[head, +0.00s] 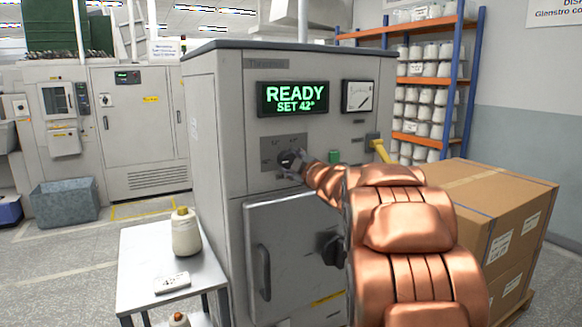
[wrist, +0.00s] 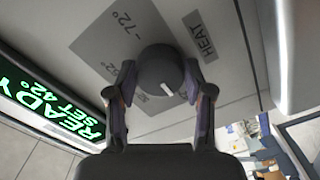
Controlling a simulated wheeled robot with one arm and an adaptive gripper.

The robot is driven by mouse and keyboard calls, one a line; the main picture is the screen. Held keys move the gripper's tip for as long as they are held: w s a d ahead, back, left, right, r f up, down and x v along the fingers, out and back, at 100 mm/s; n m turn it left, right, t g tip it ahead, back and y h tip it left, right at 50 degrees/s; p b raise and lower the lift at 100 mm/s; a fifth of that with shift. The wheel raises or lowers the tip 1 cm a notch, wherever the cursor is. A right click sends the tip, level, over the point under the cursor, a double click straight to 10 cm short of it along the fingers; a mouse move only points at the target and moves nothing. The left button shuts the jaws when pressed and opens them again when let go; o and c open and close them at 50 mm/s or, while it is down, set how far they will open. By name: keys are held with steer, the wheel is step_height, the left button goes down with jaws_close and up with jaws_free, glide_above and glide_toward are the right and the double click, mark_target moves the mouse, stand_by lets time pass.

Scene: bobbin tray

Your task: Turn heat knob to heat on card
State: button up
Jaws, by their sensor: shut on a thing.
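The heat knob (head: 286,158) is a dark round knob on the front panel of the grey cabinet (head: 222,130). In the wrist view the knob (wrist: 158,66) has a short white pointer line, with printed scale marks around it. One mark reads 72° and a plate (wrist: 201,36) reads HEAT. My gripper (wrist: 160,78) is shut on the knob, one finger on each side; other marks are partly hidden. In the head view my gripper (head: 295,165) is at the knob. A display (head: 293,98) reads READY, SET 42°. A small white card (head: 172,283) lies on the side table; its writing is too small to read.
A gauge (head: 357,96), green button (head: 335,156) and yellow handle (head: 380,150) are on the cabinet. Cardboard boxes (head: 470,195) stand at right.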

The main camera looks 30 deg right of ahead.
stand_by(0.3)
steer(key=o, duration=1.2)
steer(key=shift+c, duration=0.2)
steer(key=s+a, duration=0.1)
steer(key=s, duration=1.1)
